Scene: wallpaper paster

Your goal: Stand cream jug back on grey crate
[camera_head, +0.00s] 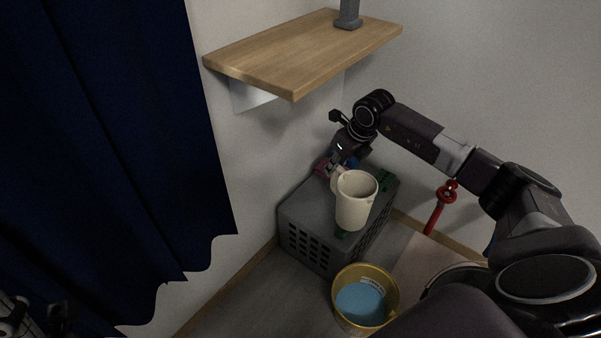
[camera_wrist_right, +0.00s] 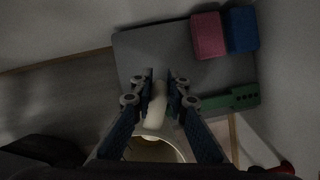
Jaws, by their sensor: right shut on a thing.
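The cream jug (camera_head: 355,203) is upright, with its open mouth up, in front of the grey crate's top in the head view. My right gripper (camera_wrist_right: 160,88) is shut on the jug's handle (camera_wrist_right: 156,108); the jug's rim (camera_wrist_right: 165,141) shows below the fingers in the wrist view. The grey crate (camera_head: 304,213) stands on the floor against the wall; its top also shows in the wrist view (camera_wrist_right: 150,45). I cannot tell whether the jug's base touches the crate. Part of what looks like my left gripper (camera_head: 14,318) shows at the lower left edge, its jaws unclear.
On the crate lie a pink block (camera_wrist_right: 208,36), a blue block (camera_wrist_right: 241,29) and a green piece (camera_wrist_right: 235,98). A yellow bucket (camera_head: 341,285) with blue contents stands in front. A red tool (camera_head: 437,212) is at right. A wooden shelf (camera_head: 290,52) juts out above; a dark curtain (camera_head: 120,130) hangs left.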

